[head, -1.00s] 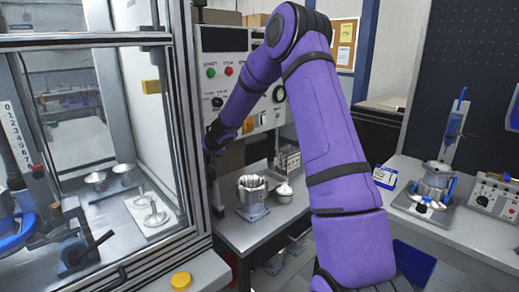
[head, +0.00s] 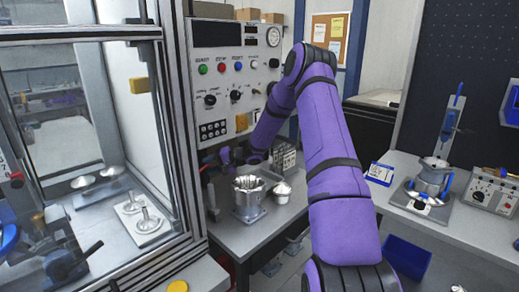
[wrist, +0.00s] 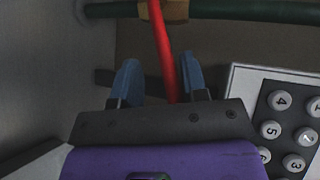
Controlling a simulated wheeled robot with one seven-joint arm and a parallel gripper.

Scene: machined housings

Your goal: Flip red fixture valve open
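The red valve handle (wrist: 160,40) is a thin red bar in the wrist view, running down from a brass fitting (wrist: 176,10) on a dark green pipe (wrist: 235,11). My gripper (wrist: 160,78) has two blue fingers spread apart, with the handle between them. The handle lies closer to the right finger, and a gap shows on the left. Whether it touches the right finger is unclear. In the head view my gripper (head: 222,160) is low by the control panel, mostly dark and small. A bit of red (head: 204,168) shows just left of it there.
A keypad (wrist: 285,130) is right of my fingers in the wrist view. The control panel (head: 225,75) stands behind my arm. A machined housing (head: 249,199) and a small metal part (head: 282,192) sit on the bench below. A glazed machine enclosure (head: 172,120) is at the left.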

